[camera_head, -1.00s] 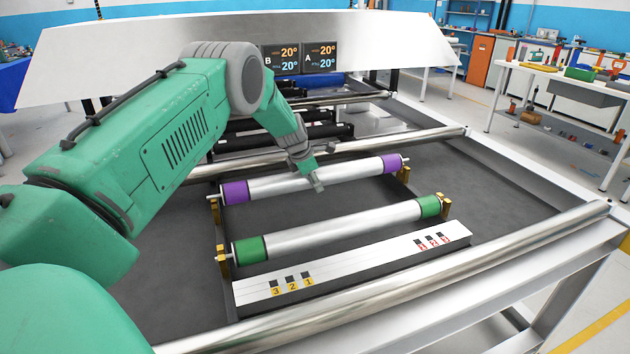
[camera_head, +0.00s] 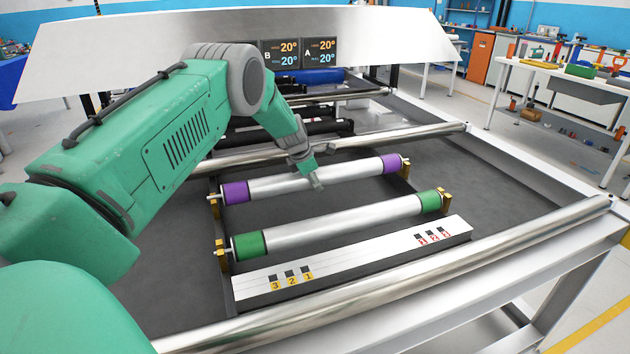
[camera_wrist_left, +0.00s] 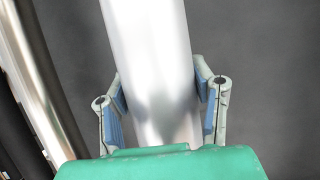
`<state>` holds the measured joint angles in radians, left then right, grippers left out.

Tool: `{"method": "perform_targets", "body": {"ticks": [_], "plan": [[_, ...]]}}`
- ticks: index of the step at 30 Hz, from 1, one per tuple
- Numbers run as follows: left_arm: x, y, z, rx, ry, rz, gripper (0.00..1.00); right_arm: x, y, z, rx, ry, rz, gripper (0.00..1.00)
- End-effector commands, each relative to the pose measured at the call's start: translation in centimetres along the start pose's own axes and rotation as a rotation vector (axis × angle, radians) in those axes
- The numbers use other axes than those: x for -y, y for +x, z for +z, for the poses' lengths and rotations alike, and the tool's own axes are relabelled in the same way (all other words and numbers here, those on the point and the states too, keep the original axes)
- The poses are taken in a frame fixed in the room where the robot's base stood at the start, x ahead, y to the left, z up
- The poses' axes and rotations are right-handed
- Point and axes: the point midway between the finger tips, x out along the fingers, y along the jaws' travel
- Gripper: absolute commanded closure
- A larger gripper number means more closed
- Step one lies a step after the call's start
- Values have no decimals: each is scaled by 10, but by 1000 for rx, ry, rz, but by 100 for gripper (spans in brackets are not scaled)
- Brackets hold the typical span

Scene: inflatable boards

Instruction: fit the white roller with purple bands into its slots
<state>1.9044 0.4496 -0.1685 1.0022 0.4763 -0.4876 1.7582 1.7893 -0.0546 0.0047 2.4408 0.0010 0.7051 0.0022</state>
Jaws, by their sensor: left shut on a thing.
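The white roller with purple bands (camera_head: 345,175) lies across the frame, with a purple band near each end. Its left end is at a brass bracket (camera_head: 214,205) and its right end at another bracket (camera_head: 405,168); I cannot tell whether the ends sit fully in the slots. My left gripper (camera_head: 314,178) is shut on the roller near its middle. In the left wrist view the two blue-padded fingers (camera_wrist_left: 160,95) are on either side of the roller (camera_wrist_left: 150,50). My right gripper is not in view.
A roller with green bands (camera_head: 345,226) lies nearer, between brass brackets. In front of it is a white bar (camera_head: 350,265) with numbered labels. Long metal rails (camera_head: 400,282) cross the frame at the front and behind. Dark floor panel lies between them.

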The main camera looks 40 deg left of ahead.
Motion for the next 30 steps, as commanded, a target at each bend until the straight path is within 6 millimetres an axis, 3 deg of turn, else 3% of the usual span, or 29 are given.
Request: {"method": "perform_targets", "body": {"ticks": [24, 25, 26, 27, 30], "plan": [[3, 16, -5, 4, -1, 3, 100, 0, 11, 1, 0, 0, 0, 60], [3, 15, -5, 4, -1, 3, 41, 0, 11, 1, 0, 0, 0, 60], [3, 15, -5, 4, -1, 3, 30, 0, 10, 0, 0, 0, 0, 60], [3, 15, -5, 4, -1, 3, 27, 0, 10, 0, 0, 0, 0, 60], [3, 15, -6, 3, -1, 2, 27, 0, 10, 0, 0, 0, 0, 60]]}}
